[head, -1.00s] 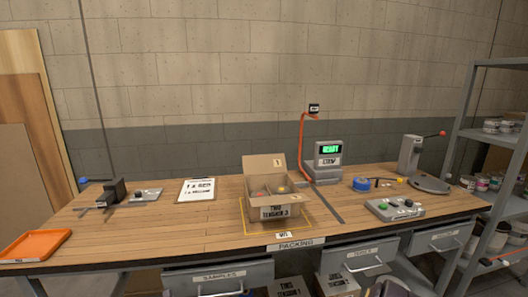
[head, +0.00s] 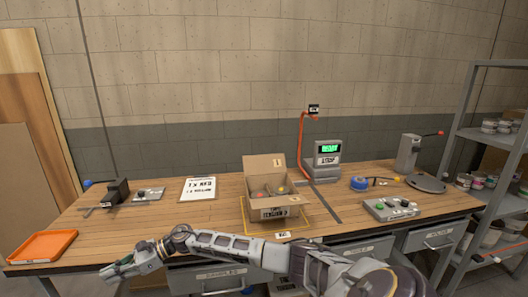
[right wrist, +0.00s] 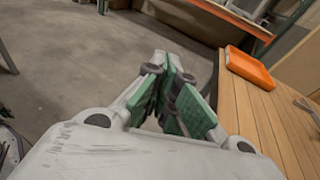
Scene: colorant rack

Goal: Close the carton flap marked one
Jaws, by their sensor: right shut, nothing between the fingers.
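The open carton (head: 280,213) stands on the bench inside a yellow outline, with several small coloured items in it. The flap marked one (head: 265,168) stands up at the carton's back edge, its small "1" label near the top right. A side flap (head: 302,194) sticks out at the right. My right gripper (head: 110,271) is at the lower left of the head view, in front of the bench edge and well left of the carton. In the right wrist view its green-padded fingers (right wrist: 172,85) are together and empty. My left gripper is not in view.
An orange tray (head: 42,247) lies at the bench's left end, near my right gripper. A clipboard (head: 198,189) lies left of the carton. A display unit (head: 327,162) and a button box (head: 391,208) stand to its right. The bench (head: 150,220) between tray and carton is clear.

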